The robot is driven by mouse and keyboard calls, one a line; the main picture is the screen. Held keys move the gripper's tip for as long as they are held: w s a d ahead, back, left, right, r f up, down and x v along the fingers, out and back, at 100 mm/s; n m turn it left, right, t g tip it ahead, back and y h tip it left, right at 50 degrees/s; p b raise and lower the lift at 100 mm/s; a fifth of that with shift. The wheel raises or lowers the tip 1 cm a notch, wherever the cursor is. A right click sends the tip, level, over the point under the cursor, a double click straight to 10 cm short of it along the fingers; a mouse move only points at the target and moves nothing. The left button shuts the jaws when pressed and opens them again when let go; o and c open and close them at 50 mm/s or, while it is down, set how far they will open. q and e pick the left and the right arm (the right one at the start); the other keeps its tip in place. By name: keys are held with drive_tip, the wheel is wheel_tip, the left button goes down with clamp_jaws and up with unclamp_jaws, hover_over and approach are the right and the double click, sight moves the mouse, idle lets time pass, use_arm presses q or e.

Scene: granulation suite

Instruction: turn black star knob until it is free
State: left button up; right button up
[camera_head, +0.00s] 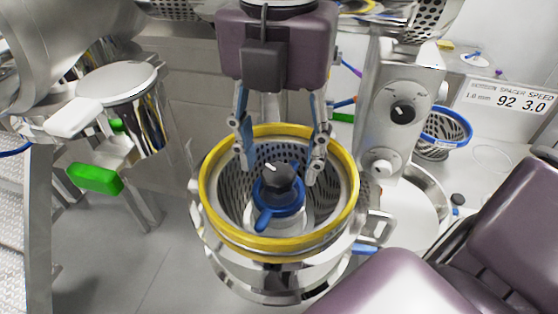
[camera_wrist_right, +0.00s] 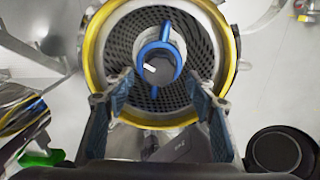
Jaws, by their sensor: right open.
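The black star knob (camera_head: 278,180) sits upright on a blue hub with arms (camera_head: 266,218), in the middle of a perforated basket with a yellow rim (camera_head: 208,205). A white mark shows on its top. The knob also shows in the right wrist view (camera_wrist_right: 159,70), with the blue hub (camera_wrist_right: 166,34) around it. My right gripper (camera_head: 280,172) is open above the basket. Its fingers hang down on either side of the knob, apart from it. In the right wrist view the fingers (camera_wrist_right: 158,90) are spread, with the knob beyond the gap between them. My left gripper is not in view.
A machine column with a dial (camera_head: 403,111) stands right of the basket. A blue-rimmed mesh basket (camera_head: 440,138) and a display sign (camera_head: 512,101) are behind it. A green handle (camera_head: 95,179) and steel vessel (camera_head: 118,84) are at the left. Floor shows front left.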

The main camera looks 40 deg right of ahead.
drive_tip(key=shift+f, duration=0.8)
drive_tip(key=shift+w+f, duration=0.1)
drive_tip(key=shift+f, duration=0.05)
drive_tip(key=c, duration=1.2)
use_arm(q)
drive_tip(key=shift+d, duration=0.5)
use_arm(e)
drive_tip(key=shift+o, duration=0.2)
